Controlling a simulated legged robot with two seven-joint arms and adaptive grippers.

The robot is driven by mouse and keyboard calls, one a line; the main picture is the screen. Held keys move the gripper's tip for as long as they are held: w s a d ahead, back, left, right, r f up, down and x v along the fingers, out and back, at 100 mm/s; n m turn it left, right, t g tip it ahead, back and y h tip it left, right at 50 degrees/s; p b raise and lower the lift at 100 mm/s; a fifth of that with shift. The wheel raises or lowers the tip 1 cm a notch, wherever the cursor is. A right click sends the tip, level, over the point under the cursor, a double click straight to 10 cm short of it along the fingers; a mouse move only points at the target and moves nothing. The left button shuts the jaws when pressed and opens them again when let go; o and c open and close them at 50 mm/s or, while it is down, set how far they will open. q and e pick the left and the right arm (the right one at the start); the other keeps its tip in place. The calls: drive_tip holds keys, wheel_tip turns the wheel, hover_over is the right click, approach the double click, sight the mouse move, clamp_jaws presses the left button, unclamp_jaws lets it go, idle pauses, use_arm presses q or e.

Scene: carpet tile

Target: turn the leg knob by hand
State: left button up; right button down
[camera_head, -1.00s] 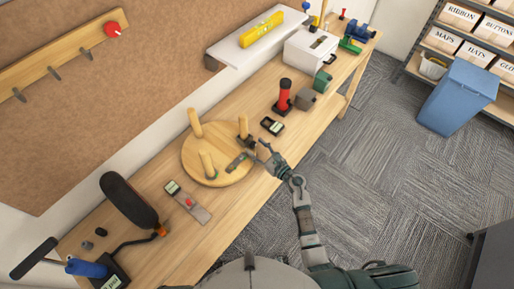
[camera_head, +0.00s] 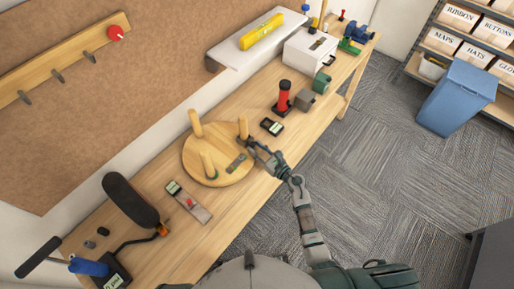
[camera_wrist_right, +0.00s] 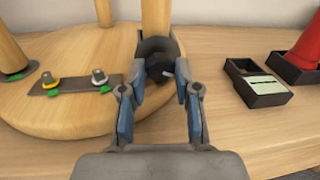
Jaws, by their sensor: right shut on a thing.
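A round wooden stool seat (camera_head: 222,174) lies on the bench with wooden legs standing up from it. The leg (camera_head: 243,126) nearest my right gripper has a dark knob (camera_wrist_right: 158,56) around its foot, on the seat. My right gripper (camera_wrist_right: 158,82) has one finger on each side of this knob and is shut on it; it also shows in the head view (camera_head: 252,146). The fingers hide part of the knob's sides. A grey plate (camera_wrist_right: 75,86) with two small fittings and green marks lies on the seat to the left. My left gripper is not in view.
A small black box (camera_head: 272,127) and a red cylinder (camera_head: 284,96) stand beyond the seat. A grey strip with a red part (camera_head: 190,203) lies nearer. A wall shelf (camera_head: 230,57) overhangs the bench's back. Bare bench borders the seat.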

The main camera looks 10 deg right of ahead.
drive_tip(key=m+p, duration=0.2)
drive_tip(key=shift+r+m+p, duration=0.25)
drive_tip(key=shift+m+p, duration=0.05)
drive_tip(key=shift+p, duration=0.1)
drive_tip(key=shift+d+f+m+g+p, duration=0.1)
drive_tip(key=shift+m+g+p, duration=0.2)
drive_tip(key=shift+m+p, duration=0.85)
drive_tip(key=shift+w+m, duration=0.1)
drive_tip(key=shift+m, duration=0.15)
drive_tip(key=c, duration=0.8)
unclamp_jaws()
drive_tip(key=shift+f, duration=0.1)
drive_tip(key=shift+s+d, duration=0.2)
drive_tip(key=shift+s, duration=0.1)
drive_tip(key=v, duration=1.1)
drive_tip(key=shift+d, duration=0.1)
